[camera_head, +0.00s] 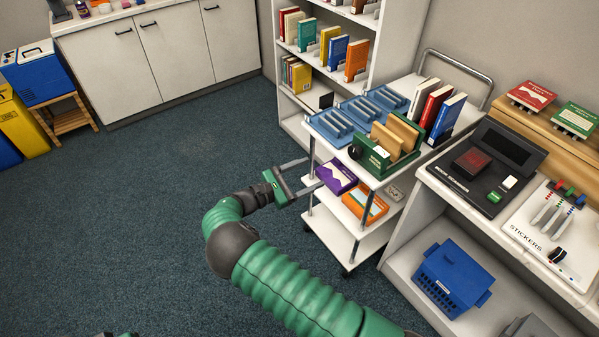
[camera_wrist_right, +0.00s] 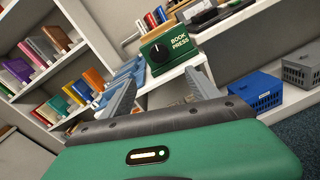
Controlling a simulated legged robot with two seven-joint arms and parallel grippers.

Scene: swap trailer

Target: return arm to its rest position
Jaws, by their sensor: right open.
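My right arm (camera_head: 295,287) is green and reaches from the lower right toward the middle of the head view. Its gripper (camera_head: 314,172) is open, with nothing between its fingers. The gripper is at the left side of a white cart (camera_head: 352,240), close to a purple box or book (camera_head: 336,176) on the cart's lower shelf; I cannot tell whether a finger touches it. In the right wrist view the fingers (camera_wrist_right: 160,84) are spread toward the cart and a green book press (camera_wrist_right: 170,52).
The cart holds blue racks (camera_head: 358,112), the book press (camera_head: 372,157) with books, and an orange box (camera_head: 364,203). A bookshelf (camera_head: 393,45) stands behind. A counter with a scanner-like device (camera_head: 471,160) and a blue basket (camera_head: 452,275) is at right. Carpet (camera_head: 130,220) at left is clear.

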